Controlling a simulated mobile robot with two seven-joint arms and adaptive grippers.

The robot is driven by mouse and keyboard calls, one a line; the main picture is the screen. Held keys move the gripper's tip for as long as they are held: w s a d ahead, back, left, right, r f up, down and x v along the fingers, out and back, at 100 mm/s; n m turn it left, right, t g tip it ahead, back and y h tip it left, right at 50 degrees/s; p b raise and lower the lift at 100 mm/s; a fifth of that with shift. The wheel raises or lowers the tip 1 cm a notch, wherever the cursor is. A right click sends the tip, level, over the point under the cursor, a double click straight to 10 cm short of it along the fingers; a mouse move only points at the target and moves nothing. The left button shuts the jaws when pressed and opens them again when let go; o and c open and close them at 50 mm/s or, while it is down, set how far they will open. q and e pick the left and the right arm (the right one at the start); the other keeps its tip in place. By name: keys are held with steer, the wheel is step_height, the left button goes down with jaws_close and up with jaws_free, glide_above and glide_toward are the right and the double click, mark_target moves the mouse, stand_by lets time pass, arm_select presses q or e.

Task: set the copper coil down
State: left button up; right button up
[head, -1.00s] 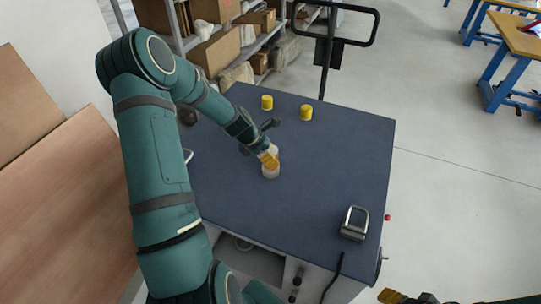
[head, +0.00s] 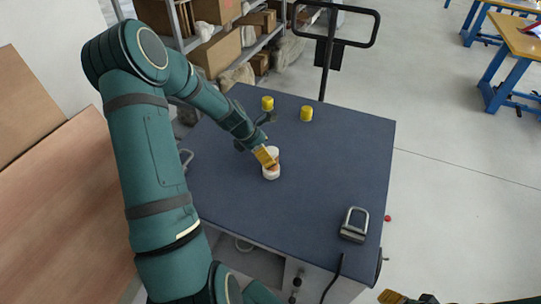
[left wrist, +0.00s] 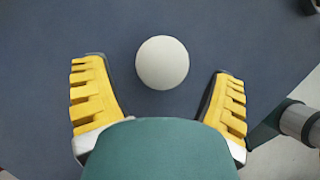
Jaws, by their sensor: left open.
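The copper coil (head: 271,170) stands upright on the dark blue top of the cart, a small spool with white ends and a copper-coloured middle. In the left wrist view only its round white end (left wrist: 162,62) shows, ahead of and between the spread fingers. My left gripper (head: 266,156) is right beside the coil on its upper left side in the head view, with yellow finger pads. In the left wrist view it is open (left wrist: 160,78), with clear gaps to the coil on both sides. Part of my right gripper (head: 408,298) shows at the bottom edge.
Two yellow cylinders (head: 267,103) (head: 306,113) stand near the back of the cart top (head: 335,170). A metal padlock-like object (head: 354,225) lies near the front right edge. The middle right is clear. A black handle frame (head: 330,40) rises behind.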

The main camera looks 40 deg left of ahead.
arm_select(q)
steer(key=v, duration=0.9)
steer(key=shift+d, duration=0.1)
